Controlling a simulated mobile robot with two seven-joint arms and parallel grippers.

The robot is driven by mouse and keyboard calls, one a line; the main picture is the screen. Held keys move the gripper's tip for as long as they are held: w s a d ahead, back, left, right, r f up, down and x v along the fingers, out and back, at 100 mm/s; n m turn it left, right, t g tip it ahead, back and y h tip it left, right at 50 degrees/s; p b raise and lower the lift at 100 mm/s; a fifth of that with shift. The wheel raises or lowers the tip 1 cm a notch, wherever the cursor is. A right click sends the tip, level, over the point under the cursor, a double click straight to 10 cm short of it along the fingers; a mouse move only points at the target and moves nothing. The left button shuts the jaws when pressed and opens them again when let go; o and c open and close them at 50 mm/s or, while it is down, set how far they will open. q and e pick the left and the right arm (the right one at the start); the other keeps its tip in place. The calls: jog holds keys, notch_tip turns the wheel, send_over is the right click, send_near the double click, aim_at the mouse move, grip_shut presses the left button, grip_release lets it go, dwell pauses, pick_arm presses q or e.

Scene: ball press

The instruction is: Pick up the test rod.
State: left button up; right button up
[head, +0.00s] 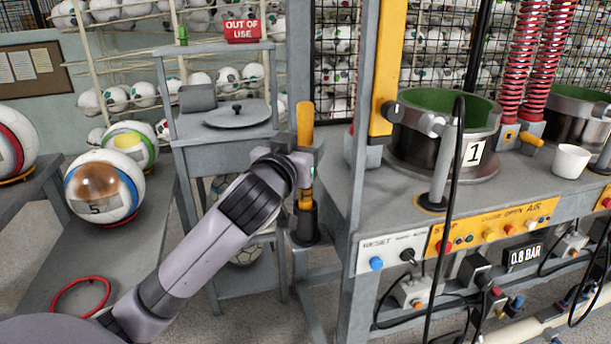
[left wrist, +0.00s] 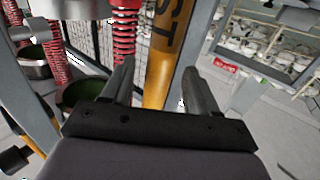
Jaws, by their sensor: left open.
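The test rod (head: 305,124) is an orange-yellow rod standing upright in a dark holder (head: 306,225) on a grey stand, left of the press frame. My left gripper (head: 303,168) is at the middle of the rod and hides part of it. In the left wrist view the rod (left wrist: 164,50), with dark letters ending in "ST", shows between the two spread fingers of my left gripper (left wrist: 157,82). The fingers are open, with gaps to the rod on both sides. My right gripper is in neither view.
The press frame and its bench with a drum marked 1 (head: 440,130) stand close right of the rod. A grey side table with a round lid (head: 238,114) and a red "OUT OF USE" sign (head: 242,30) is behind left. Balls (head: 104,187) rest on a bench at left.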

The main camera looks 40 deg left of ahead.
pick_arm(q)
jog(key=shift+x, duration=1.1)
grip_shut()
jog(key=shift+r, duration=0.1)
